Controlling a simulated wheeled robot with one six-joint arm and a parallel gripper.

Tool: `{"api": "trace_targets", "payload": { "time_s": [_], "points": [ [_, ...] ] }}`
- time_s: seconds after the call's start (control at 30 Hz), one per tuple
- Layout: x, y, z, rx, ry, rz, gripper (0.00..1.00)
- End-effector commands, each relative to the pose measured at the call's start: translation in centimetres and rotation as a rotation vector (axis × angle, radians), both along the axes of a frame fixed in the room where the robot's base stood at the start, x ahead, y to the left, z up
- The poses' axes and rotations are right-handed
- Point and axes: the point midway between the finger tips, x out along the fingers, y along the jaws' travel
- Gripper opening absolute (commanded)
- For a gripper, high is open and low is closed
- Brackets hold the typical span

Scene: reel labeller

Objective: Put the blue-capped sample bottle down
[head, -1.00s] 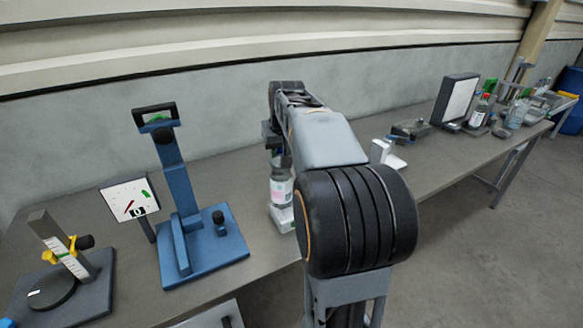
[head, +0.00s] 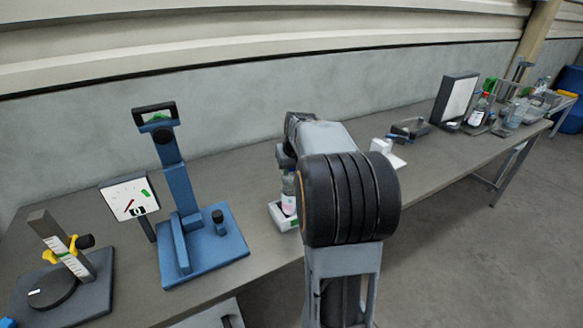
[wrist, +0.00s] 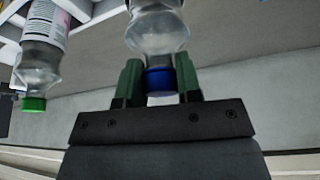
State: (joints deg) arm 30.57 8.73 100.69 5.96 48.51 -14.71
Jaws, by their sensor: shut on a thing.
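The blue-capped sample bottle (wrist: 158,32) is clear. In the wrist view its blue cap (wrist: 160,80) sits between the green fingers of my gripper (wrist: 160,84), which are shut on it near the cap. In the head view a clear bottle with a pink-marked label (head: 289,192) shows beneath my wrist, partly hidden by my arm. It appears over or on a low white base (head: 280,214); I cannot tell whether it touches.
A green-capped bottle (wrist: 43,45) is at the left in the wrist view. A blue stand (head: 205,245) is left of my arm on the grey bench. A small white device (head: 382,147) is to the right. Several bottles stand farther right.

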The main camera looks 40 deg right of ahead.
Motion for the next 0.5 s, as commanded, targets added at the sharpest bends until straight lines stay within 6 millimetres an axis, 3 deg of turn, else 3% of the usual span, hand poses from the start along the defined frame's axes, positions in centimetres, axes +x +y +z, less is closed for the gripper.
{"api": "trace_targets", "payload": {
  "time_s": [0.33,0.37,0.5],
  "points": [
    [0.03,-0.01,-0.24,-0.002,-0.003,0.000,0.00],
    [0.00,0.01,-0.27,0.000,0.000,0.000,0.34],
    [0.00,0.01,-0.22,0.000,0.000,0.000,0.48]
  ]
}}
